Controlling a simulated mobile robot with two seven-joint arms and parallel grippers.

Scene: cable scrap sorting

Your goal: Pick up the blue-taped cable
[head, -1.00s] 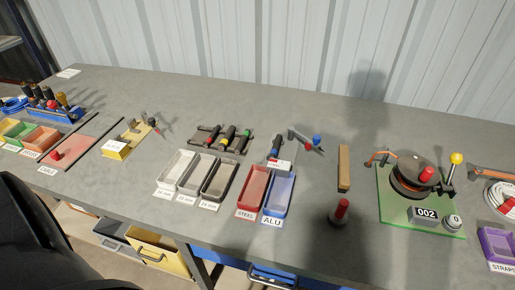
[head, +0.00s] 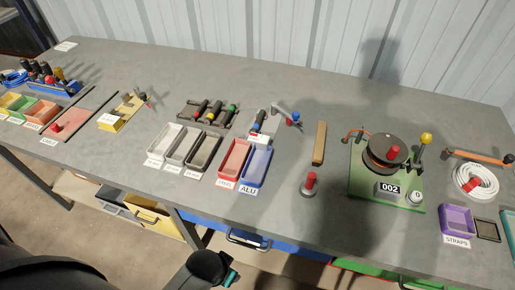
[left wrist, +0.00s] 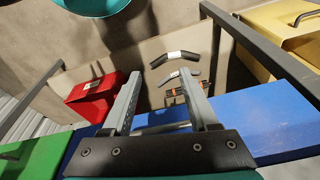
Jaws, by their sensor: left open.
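I cannot make out a cable with blue tape for certain. In the left wrist view, a short dark curved piece with a white band (left wrist: 183,55) lies on a beige surface below the bench. A second dark curved piece (left wrist: 179,77) is nearer, and a dark piece with orange marks (left wrist: 185,93) is partly hidden by a finger. My left gripper (left wrist: 160,80) is open, with nothing between its fingers, and points down beside the blue drawer front. In the head view only part of my left arm shows at the bottom edge. My right gripper is not in view.
The grey bench (head: 300,85) holds a black rack (head: 207,113) of colour-banded tools, steel and ALU trays (head: 256,167), a reel on a green base (head: 386,185) and a white cable coil (head: 475,182). A red box (left wrist: 95,95) and yellow drawer (left wrist: 280,40) flank the gripper.

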